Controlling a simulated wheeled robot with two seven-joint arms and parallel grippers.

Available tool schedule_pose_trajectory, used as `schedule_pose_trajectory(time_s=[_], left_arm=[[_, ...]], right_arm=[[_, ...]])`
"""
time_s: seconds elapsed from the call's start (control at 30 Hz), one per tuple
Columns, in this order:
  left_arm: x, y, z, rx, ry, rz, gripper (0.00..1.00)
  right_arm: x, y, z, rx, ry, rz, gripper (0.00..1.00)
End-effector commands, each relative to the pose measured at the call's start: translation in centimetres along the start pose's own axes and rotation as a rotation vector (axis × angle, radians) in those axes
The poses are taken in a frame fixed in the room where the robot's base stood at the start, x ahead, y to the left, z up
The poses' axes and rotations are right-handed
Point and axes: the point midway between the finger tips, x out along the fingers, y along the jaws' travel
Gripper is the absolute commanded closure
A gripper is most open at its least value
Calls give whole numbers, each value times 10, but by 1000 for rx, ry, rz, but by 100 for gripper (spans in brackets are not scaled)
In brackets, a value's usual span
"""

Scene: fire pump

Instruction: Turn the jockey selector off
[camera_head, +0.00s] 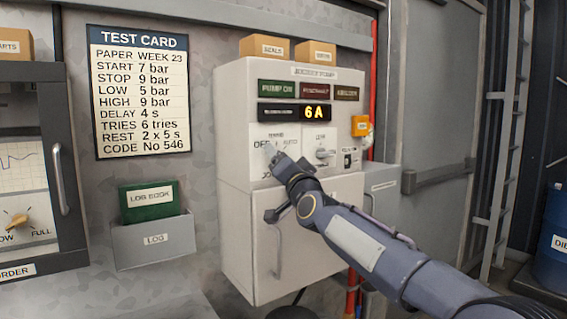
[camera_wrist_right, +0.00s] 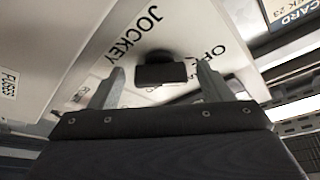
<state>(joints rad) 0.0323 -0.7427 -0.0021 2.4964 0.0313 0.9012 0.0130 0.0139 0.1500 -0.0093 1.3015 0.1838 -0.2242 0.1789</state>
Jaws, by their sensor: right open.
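The jockey selector (camera_wrist_right: 160,70) is a dark knob on a pale panel lettered JOCKEY, seen in the right wrist view between my right gripper's two fingers. In the head view it is mostly hidden behind my right gripper (camera_head: 278,162), which is at the left part of the white pump cabinet (camera_head: 240,105). OFF is printed left of the selector and AUTO right of it. The right gripper (camera_wrist_right: 160,82) is open, one finger on each side of the knob; I cannot tell whether they touch it. The knob's pointing direction is unclear. My left gripper is out of view.
A second selector (camera_head: 325,153) sits to the right on the same cabinet. Above are a lit display (camera_head: 314,112) reading 6 A and a green PUMP ON sign (camera_head: 277,89). A cabinet door handle (camera_head: 278,250) stands out below. A log book (camera_head: 150,200) is left.

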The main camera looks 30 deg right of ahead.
Motion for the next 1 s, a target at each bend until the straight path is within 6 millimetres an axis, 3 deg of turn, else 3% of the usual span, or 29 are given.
schedule_pose_trajectory(time_s=[0.17,0.6,1.0], left_arm=[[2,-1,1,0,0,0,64],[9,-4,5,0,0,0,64],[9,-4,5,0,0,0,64]], right_arm=[[-8,0,-1,0,2,-1,28],[-73,0,0,1,1,-1,28],[-78,0,0,0,0,0,28]])
